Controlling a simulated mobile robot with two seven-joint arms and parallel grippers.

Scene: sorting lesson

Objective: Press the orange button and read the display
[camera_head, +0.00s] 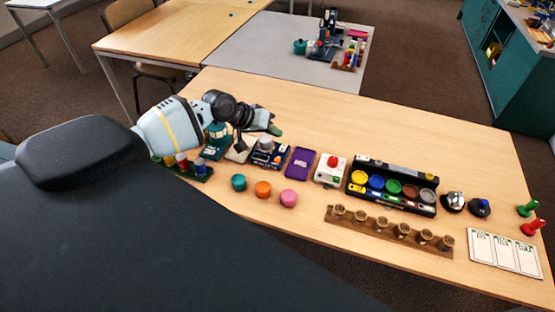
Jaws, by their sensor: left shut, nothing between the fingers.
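A white box (324,175) with a round red or orange-red button (333,161) on top stands near the middle of the table. A small green part shows on its front. No readable display can be made out on it. A dark blue device (265,160) with a grey knob stands further left, its face too small to read. My left gripper (273,129) is shut and empty, above the table behind the dark blue device, apart from the white box. My right gripper is out of view.
A purple tray (300,162) lies between the two devices. A black rack of coloured cups (427,209) and a wooden peg strip (376,231) are to the right. The table's back is clear.

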